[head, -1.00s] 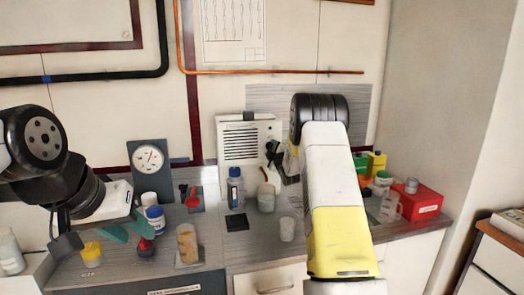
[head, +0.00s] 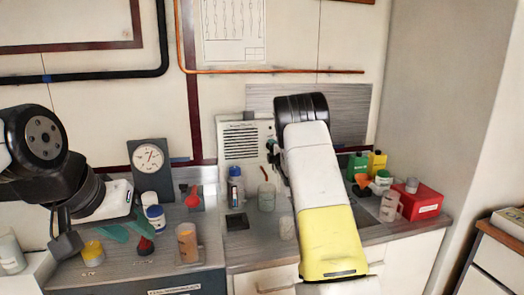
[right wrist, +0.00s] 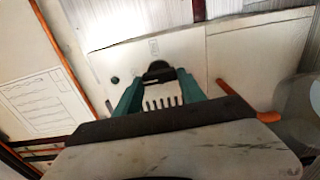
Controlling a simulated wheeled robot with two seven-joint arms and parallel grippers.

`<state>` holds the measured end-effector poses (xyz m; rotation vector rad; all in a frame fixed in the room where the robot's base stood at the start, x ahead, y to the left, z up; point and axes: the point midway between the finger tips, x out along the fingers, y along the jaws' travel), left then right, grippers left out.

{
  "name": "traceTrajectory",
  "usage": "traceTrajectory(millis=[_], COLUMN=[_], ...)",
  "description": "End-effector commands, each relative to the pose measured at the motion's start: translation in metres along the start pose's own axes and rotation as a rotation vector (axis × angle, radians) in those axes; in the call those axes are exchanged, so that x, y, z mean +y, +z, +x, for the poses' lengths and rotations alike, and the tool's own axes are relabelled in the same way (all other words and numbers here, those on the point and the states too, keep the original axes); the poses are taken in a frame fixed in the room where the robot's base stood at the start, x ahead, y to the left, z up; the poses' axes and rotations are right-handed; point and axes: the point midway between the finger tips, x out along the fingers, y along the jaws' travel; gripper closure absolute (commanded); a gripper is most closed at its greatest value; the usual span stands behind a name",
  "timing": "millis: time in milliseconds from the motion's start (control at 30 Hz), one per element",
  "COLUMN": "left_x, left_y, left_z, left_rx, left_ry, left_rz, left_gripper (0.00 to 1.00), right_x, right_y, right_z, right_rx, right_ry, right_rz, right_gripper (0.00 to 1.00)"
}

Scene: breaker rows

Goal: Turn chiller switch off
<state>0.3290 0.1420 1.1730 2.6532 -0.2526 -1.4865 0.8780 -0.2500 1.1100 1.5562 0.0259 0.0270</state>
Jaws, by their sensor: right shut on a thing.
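The white chiller box (head: 242,148) with a slotted vent stands against the back wall in the head view. In the right wrist view the teal fingers of my right gripper (right wrist: 160,92) are shut on a dark knob-like switch piece (right wrist: 158,70). A pale slotted surface shows just below that piece. In the head view my right arm hides most of that gripper at the chiller's right side; the switch's position cannot be told. My left gripper (head: 126,229) is open and empty above the left counter, beside the red-topped dark cone.
A dial gauge (head: 149,158), a blue-capped bottle (head: 235,185) and an amber cup (head: 187,241) stand on the counter. A red box (head: 421,201) and several coloured bottles stand to the right of my right arm. An orange pipe (head: 270,72) runs above the chiller.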

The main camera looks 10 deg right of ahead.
Motion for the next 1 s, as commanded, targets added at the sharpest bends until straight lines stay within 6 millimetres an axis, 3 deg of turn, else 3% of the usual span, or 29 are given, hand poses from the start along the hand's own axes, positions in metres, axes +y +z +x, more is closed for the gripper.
traceTrajectory(millis=[233,267,367,733,1000], left_x=[0.0,0.0,0.0,0.0,0.0], left_y=[0.0,0.0,0.0,0.0,0.0], left_z=[0.0,0.0,0.0,0.0,0.0], left_rx=[0.0,0.0,0.0,0.0,0.0], left_ry=[0.0,0.0,0.0,0.0,0.0], left_rz=[0.0,0.0,0.0,0.0,0.0], left_gripper=[0.64,0.64,0.64,0.64,0.64], right_x=[-0.002,-0.002,-0.001,-0.001,-0.001], right_y=[0.0,0.0,0.0,0.0,0.0], right_z=[0.0,0.0,0.0,-0.003,-0.044], right_rx=[0.0,0.0,0.0,0.0,0.0], right_ry=[-0.003,-0.003,-0.003,-0.002,-0.003], right_rz=[-0.003,-0.003,-0.002,-0.001,0.0], right_gripper=[0.93,0.51,0.31,0.31,0.31])
